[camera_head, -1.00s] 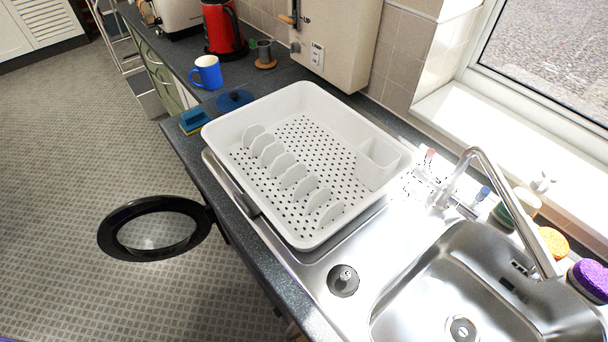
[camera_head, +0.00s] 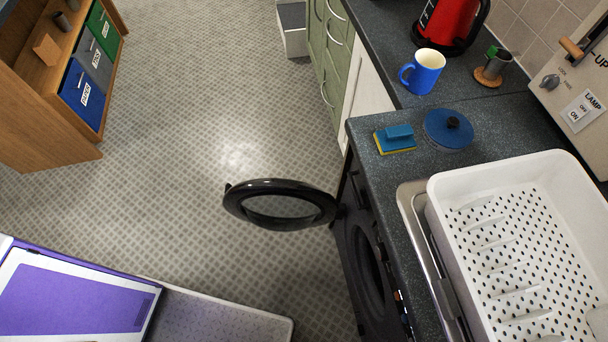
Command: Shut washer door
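The washer (camera_head: 353,236) is a dark front-loader under the counter, right of centre. Its round black door (camera_head: 281,204) stands wide open, sticking out to the left over the floor from a hinge at the machine's far side. The drum opening (camera_head: 371,268) shows as a dark oval on the washer front. My gripper is not in view, so its state and its place relative to the door are hidden.
The counter (camera_head: 377,186) holds a white dish rack (camera_head: 439,190), sponge (camera_head: 395,142), blue lid (camera_head: 449,130), blue mug (camera_head: 424,72) and red kettle (camera_head: 449,22). A wooden shelf with bins (camera_head: 82,95) stands far left. My purple-and-white base shows bottom left. Floor (camera_head: 200,200) around the door is clear.

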